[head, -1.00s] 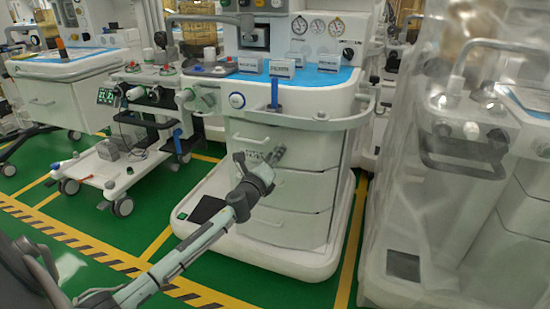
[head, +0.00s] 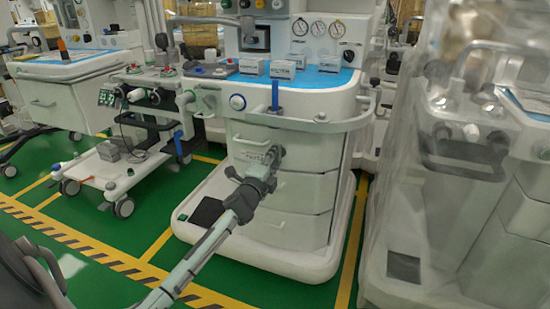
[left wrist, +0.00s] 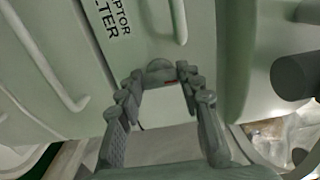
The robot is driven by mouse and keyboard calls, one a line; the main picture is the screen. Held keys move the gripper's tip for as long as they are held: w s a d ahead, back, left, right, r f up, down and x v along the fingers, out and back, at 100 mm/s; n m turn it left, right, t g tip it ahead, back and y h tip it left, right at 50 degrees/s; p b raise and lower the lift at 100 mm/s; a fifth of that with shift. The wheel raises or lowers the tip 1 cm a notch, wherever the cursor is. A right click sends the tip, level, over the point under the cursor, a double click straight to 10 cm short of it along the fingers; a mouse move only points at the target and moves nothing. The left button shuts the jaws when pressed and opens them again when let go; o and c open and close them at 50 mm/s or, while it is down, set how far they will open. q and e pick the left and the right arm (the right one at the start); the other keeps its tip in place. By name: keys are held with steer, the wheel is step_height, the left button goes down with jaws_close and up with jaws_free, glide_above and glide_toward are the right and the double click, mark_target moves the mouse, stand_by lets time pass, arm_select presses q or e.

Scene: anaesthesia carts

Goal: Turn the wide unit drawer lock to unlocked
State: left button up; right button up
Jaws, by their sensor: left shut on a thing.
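The wide unit (head: 305,193) is the white machine in the middle of the head view, with a stack of drawers below its work surface. My left gripper (head: 274,155) is at the front of its top drawer (head: 312,150). In the left wrist view, the drawer lock (left wrist: 158,70) is a small grey round knob with a red mark at its lower edge. My left gripper's fingers (left wrist: 160,80) stand on both sides of the knob and are shut on it. In the head view the gripper hides the lock. My right gripper is not in view.
A white rail (head: 320,126) runs across the unit above the drawers, with a blue post (head: 274,95) beside it. A smaller cart (head: 120,165) stands to the left, and a plastic-covered machine (head: 440,190) stands close on the right.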

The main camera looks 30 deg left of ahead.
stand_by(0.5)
arm_select(q)
steer(key=o, duration=1.2)
steer(key=shift+c, duration=0.2)
steer(key=v, duration=1.2)
steer(key=shift+s, duration=0.1)
